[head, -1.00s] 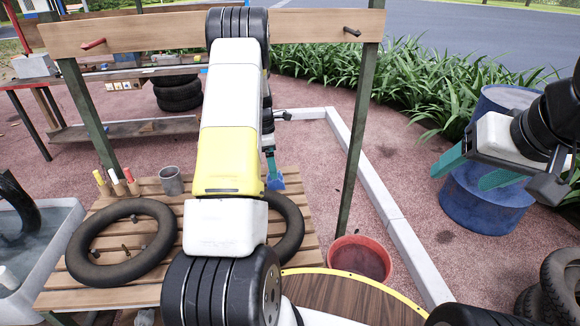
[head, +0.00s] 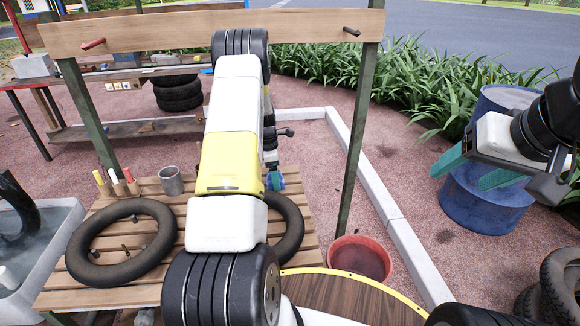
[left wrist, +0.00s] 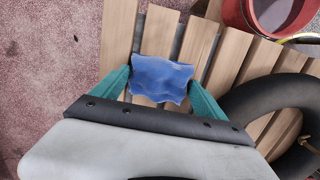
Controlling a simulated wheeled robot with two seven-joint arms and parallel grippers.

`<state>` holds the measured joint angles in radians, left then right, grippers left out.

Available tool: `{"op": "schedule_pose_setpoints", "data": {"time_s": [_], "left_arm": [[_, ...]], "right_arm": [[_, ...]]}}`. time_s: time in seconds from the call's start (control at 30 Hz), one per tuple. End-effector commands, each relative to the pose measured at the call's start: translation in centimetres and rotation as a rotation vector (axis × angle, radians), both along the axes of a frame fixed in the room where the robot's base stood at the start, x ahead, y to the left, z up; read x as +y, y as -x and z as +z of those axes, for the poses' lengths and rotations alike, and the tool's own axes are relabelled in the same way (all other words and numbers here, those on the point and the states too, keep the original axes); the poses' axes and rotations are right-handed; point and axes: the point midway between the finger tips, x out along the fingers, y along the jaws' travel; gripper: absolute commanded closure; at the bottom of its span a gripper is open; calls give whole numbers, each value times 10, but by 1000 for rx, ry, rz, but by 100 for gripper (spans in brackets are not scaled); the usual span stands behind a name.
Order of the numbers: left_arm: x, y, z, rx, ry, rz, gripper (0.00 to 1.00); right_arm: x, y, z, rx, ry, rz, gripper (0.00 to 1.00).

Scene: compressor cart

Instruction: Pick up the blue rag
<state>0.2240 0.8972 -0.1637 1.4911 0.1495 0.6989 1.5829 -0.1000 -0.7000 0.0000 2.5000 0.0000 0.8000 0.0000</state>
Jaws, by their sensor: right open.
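The blue rag (left wrist: 162,78) lies on the slatted wooden bench (left wrist: 232,58) near its edge, in the left wrist view. My left gripper (left wrist: 160,76) has its green fingers spread, one on each side of the rag; whether they touch it is not clear. My right gripper (head: 468,172) is open and empty, in front of the blue barrel (head: 485,205).
Two black inner tubes lie on the bench, the left one (head: 75,260) in plain view. A grey cup (head: 171,181) and coloured markers (head: 116,180) stand at its back left. A red bucket (head: 360,258) stands right of the bench. A green post (head: 355,150) rises behind.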

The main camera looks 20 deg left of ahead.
Motion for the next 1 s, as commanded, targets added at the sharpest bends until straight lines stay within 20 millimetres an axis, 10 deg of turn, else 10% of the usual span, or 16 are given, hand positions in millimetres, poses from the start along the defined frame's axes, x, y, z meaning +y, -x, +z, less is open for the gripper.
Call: {"op": "schedule_pose_setpoints", "data": {"time_s": [0.37, 1.0], "left_arm": [[0, -1, 9, -2, -1, -1, 57], [0, 0, 101, -1, 0, -1, 57]], "right_arm": [[0, 0, 0, 0, 0, 0, 33], [0, 0, 0, 0, 0, 0, 33]]}}
